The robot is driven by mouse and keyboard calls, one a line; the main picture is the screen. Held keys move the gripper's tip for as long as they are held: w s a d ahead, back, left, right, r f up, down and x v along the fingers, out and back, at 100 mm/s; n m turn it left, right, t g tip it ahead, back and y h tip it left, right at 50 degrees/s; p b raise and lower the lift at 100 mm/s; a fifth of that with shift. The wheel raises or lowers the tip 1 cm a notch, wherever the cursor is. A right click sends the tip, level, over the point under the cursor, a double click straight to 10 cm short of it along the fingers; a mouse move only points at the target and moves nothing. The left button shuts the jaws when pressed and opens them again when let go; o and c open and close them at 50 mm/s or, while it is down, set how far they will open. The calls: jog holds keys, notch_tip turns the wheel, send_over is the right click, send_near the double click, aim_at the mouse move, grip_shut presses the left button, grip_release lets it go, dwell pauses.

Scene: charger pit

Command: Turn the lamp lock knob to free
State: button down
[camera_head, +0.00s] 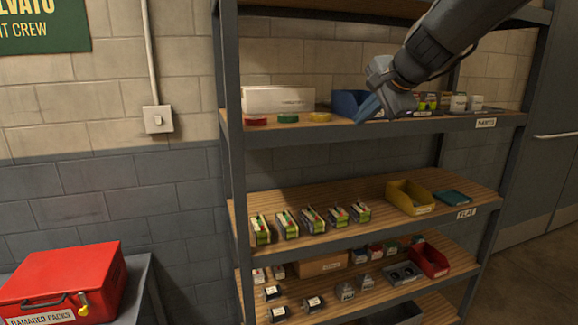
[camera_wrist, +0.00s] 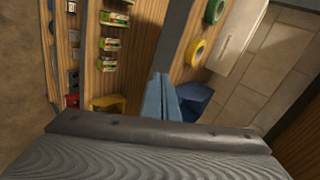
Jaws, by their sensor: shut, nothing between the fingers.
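I see no lamp and no lamp lock knob that I can make out in either view. My gripper (camera_head: 360,117) has blue fingers and is shut and empty. In the head view it points down and left in front of the upper shelf, near the blue bin. In the wrist view my gripper (camera_wrist: 158,76) shows its blue fingers together, in front of the shelf edge.
The shelf rack (camera_head: 232,165) holds tape rolls (camera_head: 288,119), a white box (camera_head: 278,99), a blue bin (camera_head: 349,101), a yellow bin (camera_head: 410,199) and several packs. A wall switch (camera_head: 158,119) is left of it. A red case (camera_head: 62,280) stands lower left.

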jog(key=w+r+m+t+y, duration=0.15)
jog(key=r+m+t, duration=0.25)
jog(key=r, duration=1.4)
jog(key=w+r+m+t+y, duration=0.1)
jog(key=w+r+m+t, duration=0.2)
jog(key=r, duration=1.6)
jog(key=shift+m, duration=0.3)
jog(key=shift+p+x, duration=0.8)
jog(key=shift+x, duration=1.7)
jog(key=shift+w+d+f, duration=0.15)
jog(key=shift+d, duration=0.2)
jog(key=shift+w+d+r, duration=0.15)
jog(key=shift+d+r, duration=0.25)
jog(key=shift+r, duration=0.25)
jog(key=shift+a+r+p, duration=0.1)
jog(key=shift+r+p, duration=0.05)
jog(key=shift+p, duration=0.2)
jog(key=shift+a+r, duration=0.15)
jog(key=b+v, duration=0.2)
jog(key=v, duration=0.4)
jog(key=shift+a, duration=0.1)
